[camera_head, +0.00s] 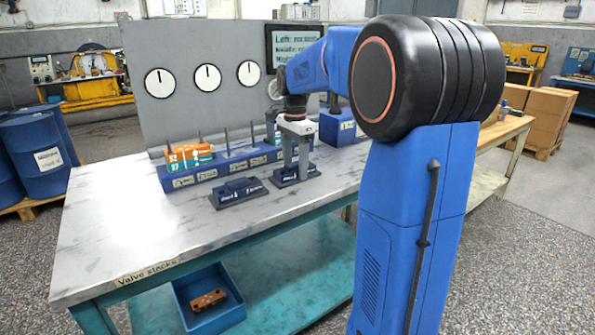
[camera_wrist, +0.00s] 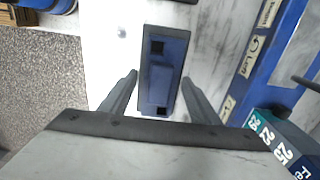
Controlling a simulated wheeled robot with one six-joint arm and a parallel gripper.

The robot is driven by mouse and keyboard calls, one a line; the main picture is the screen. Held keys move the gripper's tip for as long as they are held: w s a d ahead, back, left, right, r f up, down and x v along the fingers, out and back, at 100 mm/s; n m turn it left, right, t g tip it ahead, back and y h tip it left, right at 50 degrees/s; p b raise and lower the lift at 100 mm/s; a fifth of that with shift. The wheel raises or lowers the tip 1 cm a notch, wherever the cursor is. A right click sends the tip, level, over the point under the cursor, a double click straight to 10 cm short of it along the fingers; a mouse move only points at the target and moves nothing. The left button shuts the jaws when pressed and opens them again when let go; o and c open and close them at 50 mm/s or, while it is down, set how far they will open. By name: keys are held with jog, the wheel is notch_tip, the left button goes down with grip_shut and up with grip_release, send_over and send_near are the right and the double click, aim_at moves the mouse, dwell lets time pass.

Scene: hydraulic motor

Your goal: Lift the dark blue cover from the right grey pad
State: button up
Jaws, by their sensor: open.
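The dark blue cover (camera_wrist: 170,75) is a rectangular block with two square dark holes, seen from above in the wrist view. My gripper (camera_wrist: 160,77) is open, one finger on each side of the cover, with a small gap showing on the right. In the head view, my gripper (camera_head: 296,172) points down over the right pad (camera_head: 285,182), and its fingers hide much of the cover there. Whether the fingers touch the cover cannot be told.
A second pad with a dark blue piece (camera_head: 238,192) sits to the left. Behind stands a blue rack (camera_head: 215,172) with upright rods and orange blocks (camera_head: 188,153); a teal block (camera_wrist: 280,140) is near the right finger in the wrist view. The table's left part is clear.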

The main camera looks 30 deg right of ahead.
aim_at(294, 163)
grip_shut()
notch_tip(294, 163, up, 13)
jog(key=shift+f, duration=0.2)
dwell(2.2)
jog(key=shift+w+a, duration=0.1)
